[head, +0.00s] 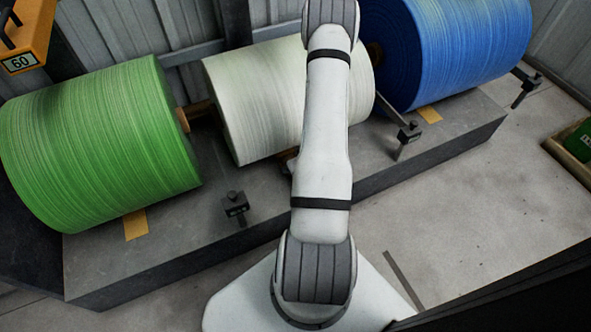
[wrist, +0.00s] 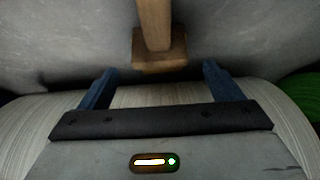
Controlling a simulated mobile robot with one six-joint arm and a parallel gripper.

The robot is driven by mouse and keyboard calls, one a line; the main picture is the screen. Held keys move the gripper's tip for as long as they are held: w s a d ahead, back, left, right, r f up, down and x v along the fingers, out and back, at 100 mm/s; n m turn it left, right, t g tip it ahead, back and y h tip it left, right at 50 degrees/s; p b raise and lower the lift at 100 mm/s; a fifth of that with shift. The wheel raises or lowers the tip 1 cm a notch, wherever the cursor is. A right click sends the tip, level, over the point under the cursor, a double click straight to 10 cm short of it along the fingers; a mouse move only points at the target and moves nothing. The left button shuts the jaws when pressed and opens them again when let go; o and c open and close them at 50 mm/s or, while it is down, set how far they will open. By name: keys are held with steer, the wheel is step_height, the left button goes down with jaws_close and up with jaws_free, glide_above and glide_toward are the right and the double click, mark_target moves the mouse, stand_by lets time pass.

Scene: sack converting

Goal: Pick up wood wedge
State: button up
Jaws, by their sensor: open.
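A brown wooden piece, which looks like the wood wedge (wrist: 157,45), shows at the top middle of the wrist view. It has a narrow bar and a wider block at its near end, against a grey surface. My gripper (wrist: 160,69) is open, with its two blue fingers spread to either side of the block's near end. Nothing is held between them. I cannot tell whether the fingers touch the wood. In the head view my arm hides the gripper, and only a small brown bit beside the arm, under the white roll (head: 260,95), may be the wedge.
A green roll (head: 95,140) lies left and a blue roll (head: 455,45) right on the long grey plinth (head: 180,262). Black clamp-like fittings (head: 235,205) stand along its front. The white roll lies close below my gripper in the wrist view.

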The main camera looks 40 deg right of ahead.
steer(key=b+x, duration=0.1)
steer(key=x, duration=0.3)
steer(key=shift+w+d+f+b, duration=0.1)
steer(key=shift+w+b, duration=0.05)
steer(key=shift+b, duration=0.25)
steer(key=c, duration=1.2)
